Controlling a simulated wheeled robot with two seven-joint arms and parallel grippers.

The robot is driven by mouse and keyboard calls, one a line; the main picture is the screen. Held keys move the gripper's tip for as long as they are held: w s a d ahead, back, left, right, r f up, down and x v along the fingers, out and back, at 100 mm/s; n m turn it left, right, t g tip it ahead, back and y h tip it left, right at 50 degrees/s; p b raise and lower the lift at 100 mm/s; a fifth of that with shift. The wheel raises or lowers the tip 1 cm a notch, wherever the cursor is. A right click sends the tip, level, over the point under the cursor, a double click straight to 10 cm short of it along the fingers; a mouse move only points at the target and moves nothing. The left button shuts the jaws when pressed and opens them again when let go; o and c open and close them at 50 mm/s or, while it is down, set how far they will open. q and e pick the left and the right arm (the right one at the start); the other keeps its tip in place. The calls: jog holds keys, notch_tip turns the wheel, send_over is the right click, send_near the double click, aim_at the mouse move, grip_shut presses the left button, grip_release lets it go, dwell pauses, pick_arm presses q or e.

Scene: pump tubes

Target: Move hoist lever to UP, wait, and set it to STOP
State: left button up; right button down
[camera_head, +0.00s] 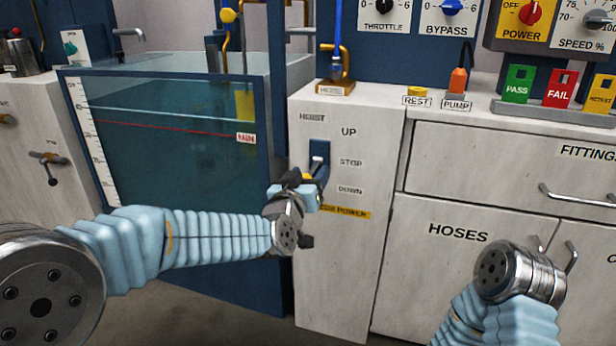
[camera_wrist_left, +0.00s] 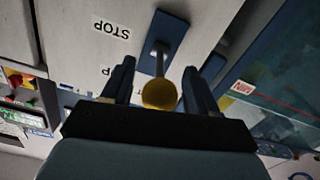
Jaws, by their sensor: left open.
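The hoist lever (camera_wrist_left: 162,62) has a metal shaft and a yellow ball knob (camera_wrist_left: 159,95). It comes out of a blue plate (camera_head: 318,150) on the white hoist panel, beside the labels UP (camera_head: 348,132), STOP (camera_head: 350,162) and DOWN (camera_head: 350,189). My left gripper (camera_head: 312,184) is in front of the plate and hides most of the lever in the head view. In the left wrist view the open left gripper (camera_wrist_left: 160,84) has one finger on each side of the knob, with gaps visible. My right forearm shows at lower right, but its gripper does not.
A water tank (camera_head: 180,140) with a red MIN line stands left of the panel. Drawers and a HOSES cabinet (camera_head: 450,260) with protruding handles are to the right. A hose fitting (camera_head: 340,70) stands on the ledge above the panel.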

pick_arm(q)
grip_shut()
dwell(0.3)
